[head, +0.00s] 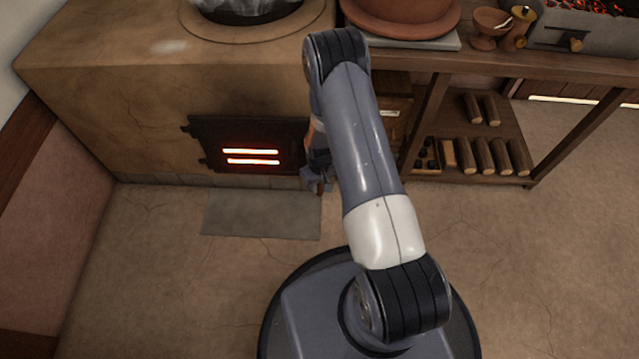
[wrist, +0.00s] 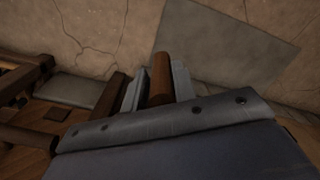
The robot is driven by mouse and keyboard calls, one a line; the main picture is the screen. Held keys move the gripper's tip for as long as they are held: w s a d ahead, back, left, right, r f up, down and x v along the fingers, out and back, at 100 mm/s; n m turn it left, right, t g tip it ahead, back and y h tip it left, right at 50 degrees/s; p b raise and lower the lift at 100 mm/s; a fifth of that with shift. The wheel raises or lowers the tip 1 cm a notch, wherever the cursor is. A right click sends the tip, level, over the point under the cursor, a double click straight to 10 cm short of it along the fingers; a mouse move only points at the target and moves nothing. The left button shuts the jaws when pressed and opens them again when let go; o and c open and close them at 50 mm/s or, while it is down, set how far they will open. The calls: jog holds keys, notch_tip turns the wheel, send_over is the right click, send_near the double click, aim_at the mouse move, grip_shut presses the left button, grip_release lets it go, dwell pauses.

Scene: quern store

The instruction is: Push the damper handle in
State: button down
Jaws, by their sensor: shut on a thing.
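My gripper (head: 318,184) reaches down just right of the black fire door (head: 252,146), low at the front of the clay stove. In the wrist view, the two grey fingers (wrist: 158,85) are shut on a brown, round wooden handle (wrist: 160,76) that sticks out between them. What the handle joins is hidden by my gripper and arm, so I cannot tell for sure that it is the damper handle. Another short wooden knob (head: 576,44) shows on the front of the grey coal trough (head: 602,36) at the top right.
The clay stove (head: 100,75) stands at the back left, its door slots glowing. A grey slab (head: 262,215) lies on the floor before it. To the right, a wooden bench (head: 545,66) has a lower shelf with several logs (head: 485,156). The floor at the right is clear.

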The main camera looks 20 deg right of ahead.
jog(key=shift+a, duration=0.15)
jog(key=w+b, duration=0.1)
jog(key=w, duration=0.1)
jog(key=w+d+b, duration=0.1)
jog(key=shift+w, duration=0.4)
jog(key=shift+w+d, duration=0.1)
jog(key=shift+w, duration=0.15)
jog(key=c, duration=1.3)
grip_release()
jog(key=shift+o, duration=0.2)
jog(key=shift+s, duration=0.1)
jog(key=shift+r, duration=0.15)
